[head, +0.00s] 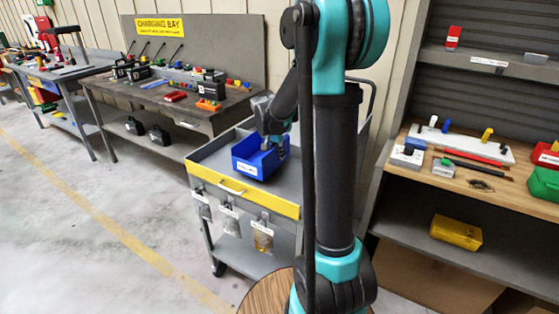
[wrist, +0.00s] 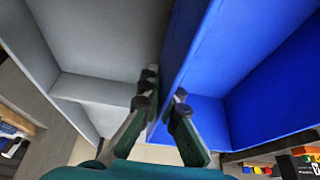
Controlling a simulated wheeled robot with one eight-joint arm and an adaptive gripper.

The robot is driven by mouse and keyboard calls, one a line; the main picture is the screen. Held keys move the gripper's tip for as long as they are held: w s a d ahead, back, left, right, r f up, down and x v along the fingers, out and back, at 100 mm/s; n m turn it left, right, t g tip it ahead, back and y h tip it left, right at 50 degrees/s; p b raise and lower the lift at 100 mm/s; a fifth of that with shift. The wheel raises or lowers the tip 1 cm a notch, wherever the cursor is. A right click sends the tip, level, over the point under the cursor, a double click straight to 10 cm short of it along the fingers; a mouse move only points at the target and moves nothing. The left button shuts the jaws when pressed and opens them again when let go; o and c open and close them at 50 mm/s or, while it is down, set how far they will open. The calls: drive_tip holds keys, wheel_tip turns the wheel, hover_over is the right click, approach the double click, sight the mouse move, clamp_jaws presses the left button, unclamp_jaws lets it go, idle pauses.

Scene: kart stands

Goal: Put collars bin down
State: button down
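The blue bin (head: 254,168), with a small white label too small to read, is at the grey top tray of the cart (head: 205,160), near its yellow front edge. I cannot tell whether its base fully touches the tray. My gripper (head: 276,143) is at the bin's right side. In the wrist view, my gripper (wrist: 165,98) has one finger on each side of a wall of the blue bin (wrist: 265,85), close against it. It looks shut on that wall. The bin's inside looks empty where it shows; part is hidden.
Labelled bags (head: 262,236) hang on the cart's front. A workbench with tools (head: 165,95) stands behind left. A shelf unit (head: 480,185) at right holds a yellow bin (head: 456,231) and small parts. The tray behind the blue bin is partly bare. The floor at left is clear.

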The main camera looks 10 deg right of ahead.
drive_tip(key=shift+f, duration=1.4)
drive_tip(key=shift+f, duration=0.1)
drive_tip(key=c, duration=1.7)
unclamp_jaws()
drive_tip(key=v, duration=1.2)
drive_tip(key=shift+d, duration=0.1)
